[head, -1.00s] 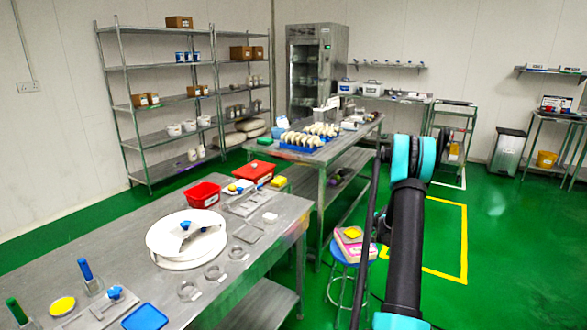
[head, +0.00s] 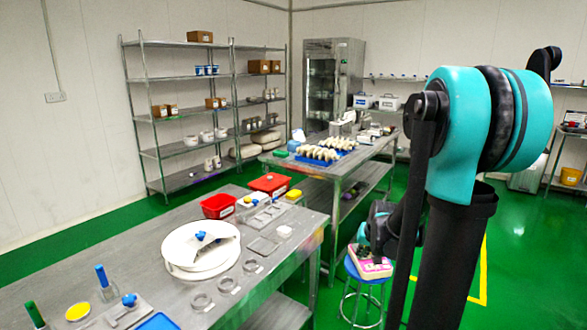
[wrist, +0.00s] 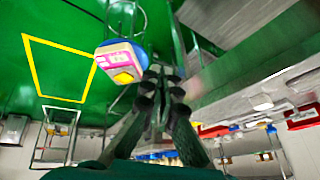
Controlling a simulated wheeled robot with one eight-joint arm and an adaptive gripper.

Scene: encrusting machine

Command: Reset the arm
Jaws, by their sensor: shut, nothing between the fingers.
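My arm, with teal and black links, rises large at the right of the head view and is folded at the elbow. My gripper (wrist: 162,72) shows in the wrist view with its dark fingers together and nothing between them. In the head view the dark wrist end is partly visible beside the arm, above the blue stool (head: 367,270), and the fingertips are hard to make out. A pink and white box (head: 371,264) sits on the stool. The box also shows in the wrist view (wrist: 117,62), left of the fingers and apart from them in the picture.
A steel table (head: 120,240) at left holds a white round dish (head: 190,262), red bins (head: 218,206) and small tools. A second steel table (head: 345,168) behind bears blue trays of pale pieces. Shelves (head: 190,180) line the wall. Green floor lies open at right.

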